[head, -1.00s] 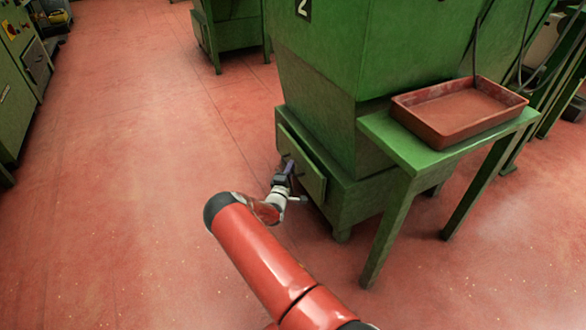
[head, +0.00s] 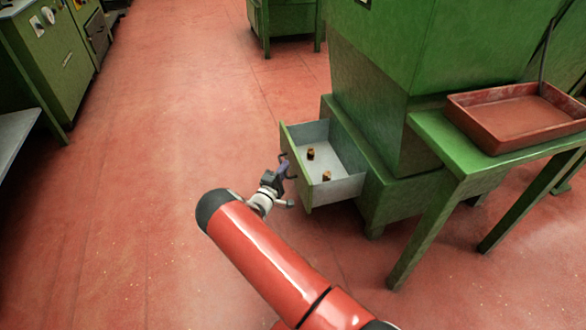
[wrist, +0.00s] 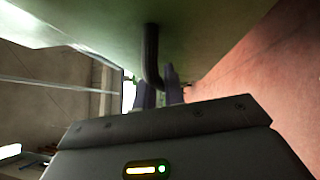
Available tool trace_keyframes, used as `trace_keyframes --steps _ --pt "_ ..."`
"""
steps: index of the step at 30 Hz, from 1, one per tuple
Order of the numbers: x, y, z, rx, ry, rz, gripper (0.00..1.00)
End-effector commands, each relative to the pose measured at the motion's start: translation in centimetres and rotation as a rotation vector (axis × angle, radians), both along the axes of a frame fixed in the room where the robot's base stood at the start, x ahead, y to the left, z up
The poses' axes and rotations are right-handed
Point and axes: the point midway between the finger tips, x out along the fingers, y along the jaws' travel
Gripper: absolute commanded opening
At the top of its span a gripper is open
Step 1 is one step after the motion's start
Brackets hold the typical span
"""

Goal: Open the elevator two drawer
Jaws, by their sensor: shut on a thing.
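The elevator two drawer (head: 337,187) stands pulled out of the base of the green machine (head: 375,75). Its inside is pale grey, and two small brown cork stoppers (head: 310,153) lie in it, apart from each other. My gripper (head: 285,167) is at the outer face of the drawer front, shut on the dark handle (head: 283,156). In the wrist view the dark curved handle (wrist: 151,55) comes down from the green drawer front (wrist: 210,35) to between my fingers (wrist: 158,92). The fingertips are partly hidden by the gripper body.
A green side table (head: 440,145) with a reddish tray (head: 520,115) stands right of the machine. Green cabinets (head: 60,60) and a grey surface (head: 15,140) are at the left. The red floor (head: 150,200) between is clear.

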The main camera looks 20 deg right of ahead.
Motion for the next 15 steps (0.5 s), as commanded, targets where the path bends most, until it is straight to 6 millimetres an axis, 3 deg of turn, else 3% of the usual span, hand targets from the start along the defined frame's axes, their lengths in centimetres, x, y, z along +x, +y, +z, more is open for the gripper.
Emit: trace_keyframes --steps 13,14,15 --pt "-0.1 0.41 -0.12 0.001 0.002 -0.001 0.0" --pt "-0.09 0.4 -0.13 0.001 0.002 -0.001 0.15" --pt "-0.09 0.4 -0.12 0.001 0.002 -0.001 0.2"
